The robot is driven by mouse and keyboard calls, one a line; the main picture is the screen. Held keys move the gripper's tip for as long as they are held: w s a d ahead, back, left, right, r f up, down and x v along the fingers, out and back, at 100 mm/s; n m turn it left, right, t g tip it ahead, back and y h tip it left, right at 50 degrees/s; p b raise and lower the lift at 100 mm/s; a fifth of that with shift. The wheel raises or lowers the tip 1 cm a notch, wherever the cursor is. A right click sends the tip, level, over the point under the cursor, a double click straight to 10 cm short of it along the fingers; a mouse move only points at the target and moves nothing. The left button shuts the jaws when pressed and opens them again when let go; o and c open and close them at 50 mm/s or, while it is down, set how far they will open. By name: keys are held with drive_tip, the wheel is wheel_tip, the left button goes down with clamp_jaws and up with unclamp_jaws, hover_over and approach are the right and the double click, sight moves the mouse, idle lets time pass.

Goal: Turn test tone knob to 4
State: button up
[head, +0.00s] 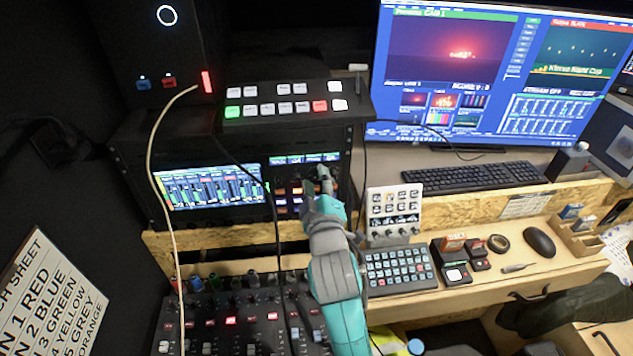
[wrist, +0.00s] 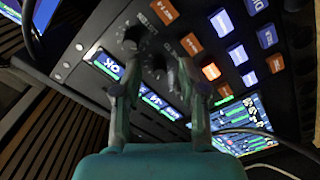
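A black rack panel with dark knobs, small lit displays and orange and blue-white buttons shows in the wrist view. One knob (wrist: 131,40) is at the upper left, by my left finger's tip. Another dark knob (wrist: 156,68) lies between my fingers in the picture. The labels are too small to read, so I cannot tell which is the test tone knob. My gripper (wrist: 157,82) has its fingers apart, pointing at the panel, with no visible contact. In the head view my gripper (head: 322,184) covers part of the panel (head: 283,172), hiding its knobs.
A screen with audio meters (head: 210,186) is left of the panel. A switcher with lit buttons (head: 285,103) sits above. A cream cable (head: 150,160) and dark cables hang nearby. A mixer (head: 235,322) is below, a white keypad (head: 394,212) to the right.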

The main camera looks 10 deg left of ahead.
drive_tip(key=v, duration=1.2)
idle(0.3)
drive_tip(key=s+d+f+m+g+h, duration=0.15)
drive_tip(key=s+d+f+m, duration=0.35)
drive_tip(key=s+d+f, duration=1)
drive_tip(key=s+d+f+m+h, duration=0.1)
drive_tip(key=s+d+m, duration=0.3)
drive_tip(key=s, duration=0.7)
drive_tip(key=s+d+f+m+g+h, duration=0.1)
drive_tip(key=s+d+m, duration=0.3)
drive_tip(key=s, duration=0.8)
drive_tip(key=shift+s+h, duration=0.25)
drive_tip(key=shift+h, duration=0.5)
